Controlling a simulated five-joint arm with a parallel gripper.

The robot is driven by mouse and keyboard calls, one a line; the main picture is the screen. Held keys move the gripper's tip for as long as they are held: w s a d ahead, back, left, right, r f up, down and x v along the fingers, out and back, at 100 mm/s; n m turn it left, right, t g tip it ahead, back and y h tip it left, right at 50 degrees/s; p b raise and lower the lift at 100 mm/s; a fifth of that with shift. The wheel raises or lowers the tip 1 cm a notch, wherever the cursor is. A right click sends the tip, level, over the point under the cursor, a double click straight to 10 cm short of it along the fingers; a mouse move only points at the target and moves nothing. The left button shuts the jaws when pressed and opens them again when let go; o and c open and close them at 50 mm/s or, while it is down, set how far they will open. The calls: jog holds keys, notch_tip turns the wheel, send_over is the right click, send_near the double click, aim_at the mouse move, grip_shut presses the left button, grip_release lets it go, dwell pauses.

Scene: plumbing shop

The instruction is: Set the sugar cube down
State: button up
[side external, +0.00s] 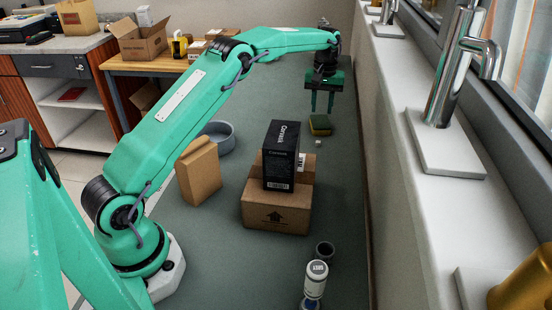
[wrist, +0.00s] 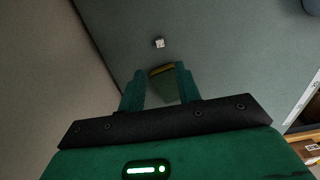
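The sugar cube (side external: 318,142) is a tiny whitish cube resting on the grey-green table, between the sponge and the cardboard boxes. It also shows in the wrist view (wrist: 158,43), ahead of the fingertips. My gripper (side external: 322,112) is raised above the table, over toward the sponge and apart from the cube. Its two green fingers point down and stand apart with nothing held; the wrist view also shows the open gripper (wrist: 157,72).
A yellow-green sponge (side external: 320,125) lies below my gripper. A black box (side external: 282,156) sits with a cardboard box (side external: 276,208) in the middle. A brown package (side external: 199,171), grey bowl (side external: 217,132), dark cup (side external: 325,251) and white bottle (side external: 315,281) stand around. The wall edges the right side.

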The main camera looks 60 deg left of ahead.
jog(key=s+d+r+m+t, duration=0.15)
jog(key=s+d+r, duration=0.25)
jog(key=s+r, duration=0.45)
jog(key=s+d+r+m+t, duration=0.1)
jog(key=s+d+r+m, duration=0.3)
jog(key=s+r, duration=0.45)
jog(key=s+d+f+m+t, duration=0.1)
jog(key=s+d+f, duration=0.1)
jog(key=s, duration=0.9)
jog(key=s+d+f+m+t, duration=0.2)
jog(key=s+d, duration=0.1)
jog(key=s, duration=0.8)
jog(key=shift+s+d+f, duration=0.25)
jog(key=shift+d+f, duration=0.15)
